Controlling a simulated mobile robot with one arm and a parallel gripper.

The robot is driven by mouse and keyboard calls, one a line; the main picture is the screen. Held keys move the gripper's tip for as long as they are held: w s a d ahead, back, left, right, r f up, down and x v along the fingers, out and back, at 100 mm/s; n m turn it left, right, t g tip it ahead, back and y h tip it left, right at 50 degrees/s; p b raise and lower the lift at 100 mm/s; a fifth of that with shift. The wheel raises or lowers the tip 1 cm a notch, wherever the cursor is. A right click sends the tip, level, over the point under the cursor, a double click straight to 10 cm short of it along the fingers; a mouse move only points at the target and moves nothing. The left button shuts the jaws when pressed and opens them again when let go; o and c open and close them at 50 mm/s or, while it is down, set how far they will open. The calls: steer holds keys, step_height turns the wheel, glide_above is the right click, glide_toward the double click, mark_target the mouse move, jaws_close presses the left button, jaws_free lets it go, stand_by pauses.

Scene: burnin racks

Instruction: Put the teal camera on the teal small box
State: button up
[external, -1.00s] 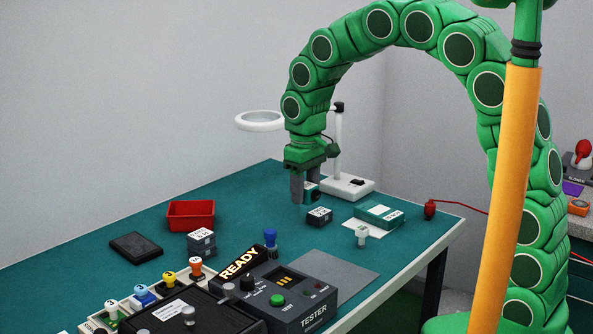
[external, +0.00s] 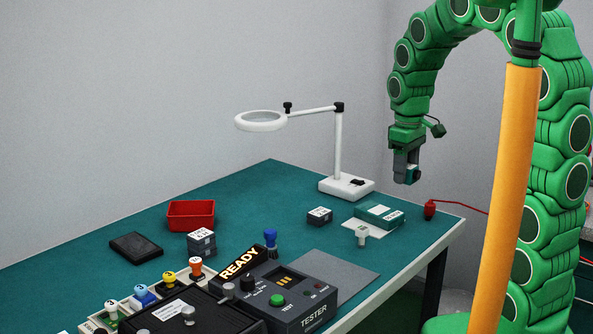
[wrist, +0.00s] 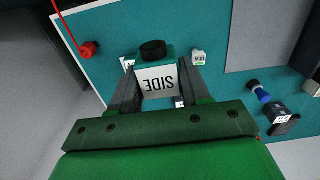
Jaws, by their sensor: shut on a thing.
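My gripper (external: 406,178) is shut on the teal camera (wrist: 155,74), raised at the table's right end. In the wrist view the camera sits between both fingers, with a black round lens and a white face marked SIDE. In the external view it is mostly hidden by the fingers. The teal small box (external: 379,214) lies flat on a white sheet on the table, with a white label on its side. It is lower and to the left of my gripper in the external view. In the wrist view the held camera mostly hides that area.
A white-handled stamp (external: 362,235) stands in front of the teal box, and a small dark box (external: 320,216) lies to its left. The magnifier lamp (external: 345,185) stands behind. A red bulb-shaped thing (external: 430,209) with a cord is right of the box. The tester (external: 285,296) is in front.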

steer(key=shift+d, duration=0.25)
steer(key=shift+w+f, duration=0.1)
steer(key=shift+w, duration=0.15)
steer(key=w+a+f, duration=0.3)
steer(key=w+f, duration=0.1)
steer(key=w, duration=0.4)
glide_above(374, 208)
steer(key=shift+f, duration=4.35)
steer(key=shift+f, duration=0.1)
steer(key=o, duration=1.1)
